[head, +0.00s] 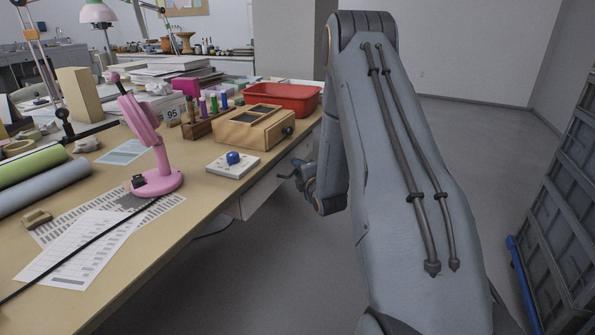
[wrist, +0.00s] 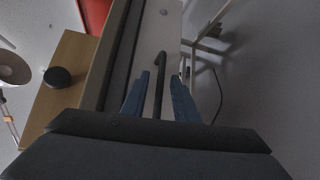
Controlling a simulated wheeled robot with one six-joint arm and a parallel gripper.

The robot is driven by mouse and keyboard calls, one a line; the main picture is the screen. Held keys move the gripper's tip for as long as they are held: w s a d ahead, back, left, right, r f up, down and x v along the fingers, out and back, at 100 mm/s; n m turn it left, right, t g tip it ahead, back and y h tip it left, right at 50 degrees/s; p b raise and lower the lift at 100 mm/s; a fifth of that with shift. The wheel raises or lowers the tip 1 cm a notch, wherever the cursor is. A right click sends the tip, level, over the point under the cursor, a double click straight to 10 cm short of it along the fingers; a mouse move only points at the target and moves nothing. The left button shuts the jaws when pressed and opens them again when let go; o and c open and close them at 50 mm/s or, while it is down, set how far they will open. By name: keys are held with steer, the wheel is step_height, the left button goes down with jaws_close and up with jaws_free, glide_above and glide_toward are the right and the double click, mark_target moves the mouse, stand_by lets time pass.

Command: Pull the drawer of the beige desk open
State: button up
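The beige desk (head: 200,215) runs along the left in the head view. Its pale drawer front (head: 262,196) sits under the right edge of the top and looks about flush, partly hidden by my arm. In the wrist view the drawer front (wrist: 157,30) carries a dark bar handle (wrist: 158,88). My gripper (head: 292,176) is at the drawer front in the head view. In the wrist view its two blue fingers (wrist: 159,92) are open, one on each side of the handle, with gaps visible between them and the bar. The handle's near end is hidden behind the gripper body.
Near this desk edge stand a wooden box (head: 250,130), a red bin (head: 290,98) and a white pad with a blue knob (head: 235,166). A pink stand (head: 160,181) is farther left. Grey crates (head: 565,215) stand at right. The floor between is clear.

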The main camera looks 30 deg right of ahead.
steer(key=shift+w, duration=0.15)
jaws_close()
stand_by(1.4)
